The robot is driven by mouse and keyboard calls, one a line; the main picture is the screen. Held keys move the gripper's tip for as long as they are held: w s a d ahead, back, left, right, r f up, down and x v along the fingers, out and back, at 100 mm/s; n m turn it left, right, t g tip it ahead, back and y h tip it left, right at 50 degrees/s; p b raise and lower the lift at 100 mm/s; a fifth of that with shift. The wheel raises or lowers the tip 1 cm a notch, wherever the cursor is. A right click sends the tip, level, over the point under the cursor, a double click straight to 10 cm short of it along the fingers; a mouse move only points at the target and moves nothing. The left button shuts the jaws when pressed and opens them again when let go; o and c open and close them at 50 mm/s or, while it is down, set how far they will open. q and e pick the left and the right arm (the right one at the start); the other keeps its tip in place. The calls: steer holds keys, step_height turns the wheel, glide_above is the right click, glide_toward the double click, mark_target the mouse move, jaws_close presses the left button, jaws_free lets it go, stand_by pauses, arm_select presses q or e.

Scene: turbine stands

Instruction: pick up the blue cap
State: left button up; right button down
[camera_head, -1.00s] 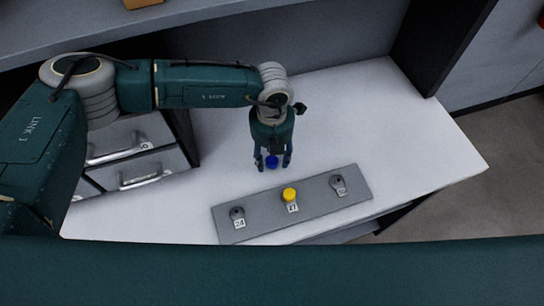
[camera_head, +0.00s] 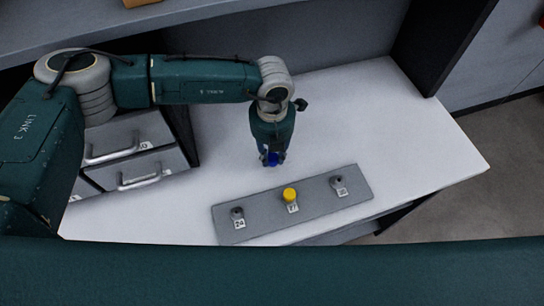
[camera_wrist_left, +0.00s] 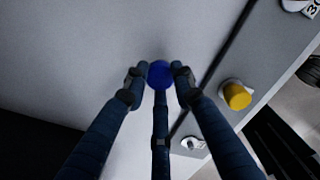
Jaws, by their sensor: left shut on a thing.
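The blue cap (camera_head: 272,158) is between the fingertips of my left gripper (camera_head: 273,160), above or on the white table behind the grey plate; I cannot tell whether it touches the table. In the left wrist view the blue cap (camera_wrist_left: 160,74) sits between the fingers of my left gripper (camera_wrist_left: 158,80), which are closed around it from both sides, with a third finger below. My right gripper is not in view.
A grey plate (camera_head: 262,216) lies on the white table (camera_head: 400,135) in front of the gripper. It bears a yellow cap (camera_head: 289,194) in the middle and grey studs (camera_head: 237,213) at both ends, with number labels. Drawers (camera_head: 139,167) stand at the left. The table's right side is clear.

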mark_target(272, 157)
arm_select(q)
step_height(272, 157, up, 19)
steer(key=b, duration=0.6)
steer(key=shift+f, duration=0.2)
steer(key=shift+o, duration=0.4)
